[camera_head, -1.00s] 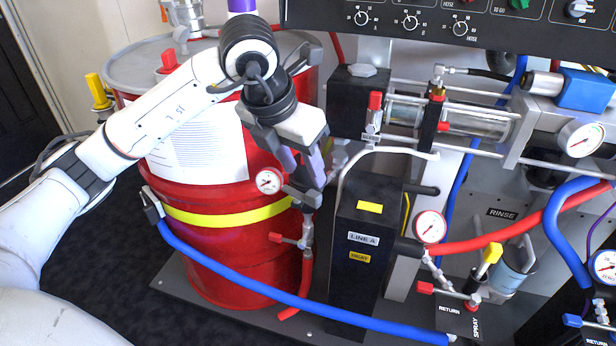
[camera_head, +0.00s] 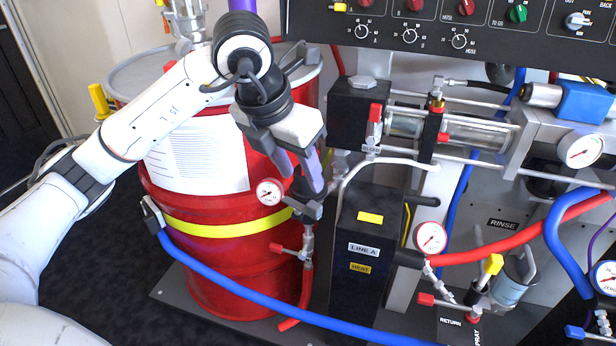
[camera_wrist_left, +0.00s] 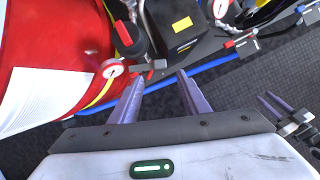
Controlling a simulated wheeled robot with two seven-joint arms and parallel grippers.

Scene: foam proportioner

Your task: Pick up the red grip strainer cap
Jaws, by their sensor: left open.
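The red grip strainer cap (camera_wrist_left: 123,34) shows in the left wrist view as a red sleeve on a dark fitting, beside a white-faced gauge (camera_wrist_left: 113,68). In the head view my left gripper's fingers largely cover that spot, just right of the same gauge (camera_head: 269,192). My left gripper (camera_head: 305,185) is open, its purple fingers pointing down in front of the red drum. In the left wrist view its fingers (camera_wrist_left: 155,88) are apart with nothing between them, and the cap lies beyond their tips. My right gripper (camera_wrist_left: 268,103) shows small at the right edge there, fingers apart.
The red drum (camera_head: 215,255) stands left of the fitting. The black LINE A heater block (camera_head: 362,290) stands close on the right. A blue hose (camera_head: 230,293) runs across below. The control panel (camera_head: 440,45) overhangs at the upper right.

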